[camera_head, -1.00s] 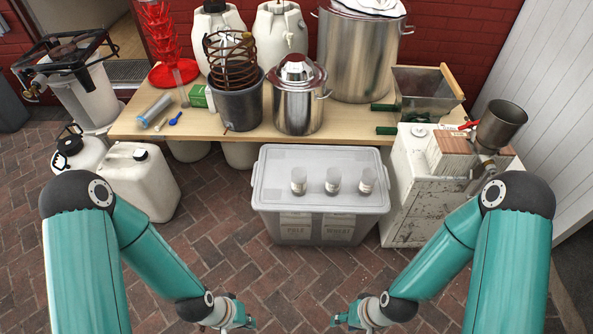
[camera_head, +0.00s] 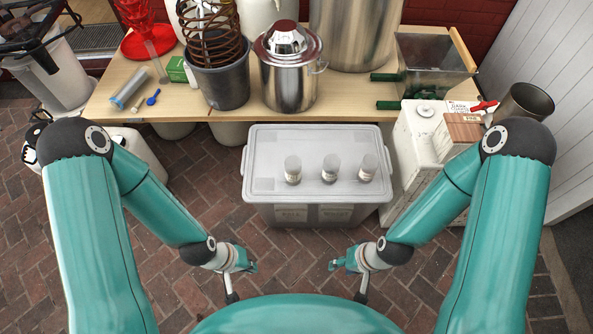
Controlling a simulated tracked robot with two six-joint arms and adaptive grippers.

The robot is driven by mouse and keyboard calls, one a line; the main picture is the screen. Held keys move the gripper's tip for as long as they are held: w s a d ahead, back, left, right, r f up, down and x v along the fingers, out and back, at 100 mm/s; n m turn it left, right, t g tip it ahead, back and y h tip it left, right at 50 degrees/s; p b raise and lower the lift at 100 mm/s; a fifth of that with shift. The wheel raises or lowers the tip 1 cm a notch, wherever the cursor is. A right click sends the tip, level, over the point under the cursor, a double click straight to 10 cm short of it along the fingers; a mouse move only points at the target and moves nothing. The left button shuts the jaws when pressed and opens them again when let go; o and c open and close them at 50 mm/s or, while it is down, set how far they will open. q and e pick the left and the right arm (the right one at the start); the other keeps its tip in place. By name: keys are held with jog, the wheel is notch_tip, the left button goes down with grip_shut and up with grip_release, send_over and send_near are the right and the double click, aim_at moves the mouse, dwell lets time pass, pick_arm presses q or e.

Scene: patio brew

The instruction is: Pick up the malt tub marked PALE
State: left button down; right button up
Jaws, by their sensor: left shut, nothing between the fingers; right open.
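A grey translucent storage box with a closed lid (camera_head: 262,185) stands on the brick floor in front of the bench. Two faint labels show on its front; the left label (camera_head: 291,214) seems to read PALE, the right one WHEAT. I cannot tell whether they are on the box or on tubs inside, and no separate PALE tub is in clear view. Three small clear jars (camera_head: 293,170) stand on the lid. My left gripper (camera_head: 252,266) is shut and empty in front of the box. My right gripper (camera_head: 336,266) is open and empty, also in front of it.
The wooden bench (camera_head: 190,103) behind holds a steel pot (camera_head: 288,85), a dark bucket (camera_head: 221,88) with a coil and a grain hopper (camera_head: 432,68). A white cabinet (camera_head: 415,150) stands close to the box's right.

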jog(key=shift+o, duration=2.4)
jog(key=shift+w+f+b, duration=0.2)
jog(key=shift+f+b, duration=0.05)
jog(key=shift+b, duration=0.1)
jog(key=o, duration=0.5)
jog(key=w+f+b, duration=0.1)
jog(key=b, duration=0.1)
jog(key=w+a+f+t+b, duration=0.1)
jog(key=w+f+b, duration=0.1)
jog(key=w+f+n+t+b, duration=0.1)
jog(key=w+b, duration=0.1)
jog(key=shift+w+a+f, duration=0.15)
jog(key=shift+a, duration=0.1)
jog(key=n+t+y+b, duration=0.4)
jog(key=n+t+b, duration=0.4)
jog(key=b, duration=1.7)
send_near(298, 175)
jog(key=x, duration=0.2)
jog(key=b+x, duration=0.1)
jog(key=x, duration=0.4)
jog(key=shift+w+a+r+b, duration=0.25)
jog(key=shift+w+b, duration=0.1)
jog(key=shift+w, duration=0.2)
jog(key=b+x, duration=0.1)
jog(key=x, duration=0.1)
jog(key=f+b+x, duration=0.1)
jog(key=x, duration=0.1)
jog(key=shift+w+a+f, duration=0.1)
jog(key=shift+w+a, duration=0.2)
